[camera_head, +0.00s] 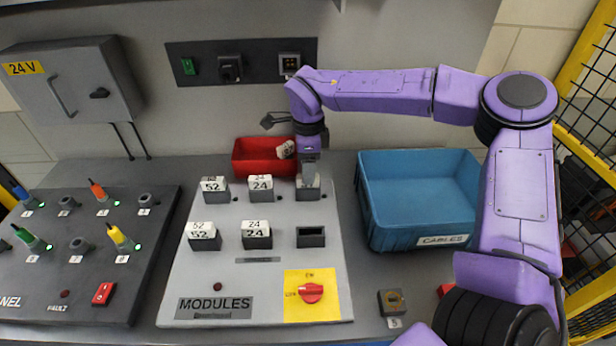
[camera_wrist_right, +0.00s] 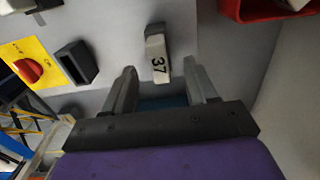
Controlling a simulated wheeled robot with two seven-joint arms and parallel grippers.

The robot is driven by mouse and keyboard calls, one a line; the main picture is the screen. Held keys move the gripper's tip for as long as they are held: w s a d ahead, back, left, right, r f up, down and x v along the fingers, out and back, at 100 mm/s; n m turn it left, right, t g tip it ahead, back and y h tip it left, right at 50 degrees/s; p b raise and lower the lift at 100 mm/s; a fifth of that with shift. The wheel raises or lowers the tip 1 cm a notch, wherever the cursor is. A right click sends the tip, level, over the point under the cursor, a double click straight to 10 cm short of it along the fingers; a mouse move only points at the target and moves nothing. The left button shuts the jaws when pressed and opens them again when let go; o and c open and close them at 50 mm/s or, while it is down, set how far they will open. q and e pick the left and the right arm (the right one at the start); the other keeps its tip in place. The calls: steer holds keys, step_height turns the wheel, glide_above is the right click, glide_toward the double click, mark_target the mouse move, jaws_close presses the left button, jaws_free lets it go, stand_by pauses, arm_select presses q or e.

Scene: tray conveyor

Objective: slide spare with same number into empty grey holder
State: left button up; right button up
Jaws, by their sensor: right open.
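My right gripper (camera_head: 308,185) points down at the back right position of the grey modules board (camera_head: 275,215). In the right wrist view its open fingers (camera_wrist_right: 160,68) lie apart, with a white-topped block numbered 37 (camera_wrist_right: 157,60) beyond and between them; I cannot tell whether they touch it. The empty grey holder (camera_head: 311,237) is in the front row at right; it also shows in the wrist view (camera_wrist_right: 77,63). A white spare block (camera_head: 285,150) lies in the red bin (camera_head: 252,168), its number unreadable. My left gripper is not in view.
Blocks numbered 52 (camera_head: 204,236) and 24 (camera_head: 256,235) stand in both rows. A blue cables bin (camera_head: 375,215) is at right. A red knob (camera_head: 311,292) on a yellow plate is in front of the empty holder. A switch panel (camera_head: 85,245) lies at left.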

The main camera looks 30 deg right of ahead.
step_height(320, 180, up, 7)
steer(key=shift+b, duration=0.35)
stand_by(0.3)
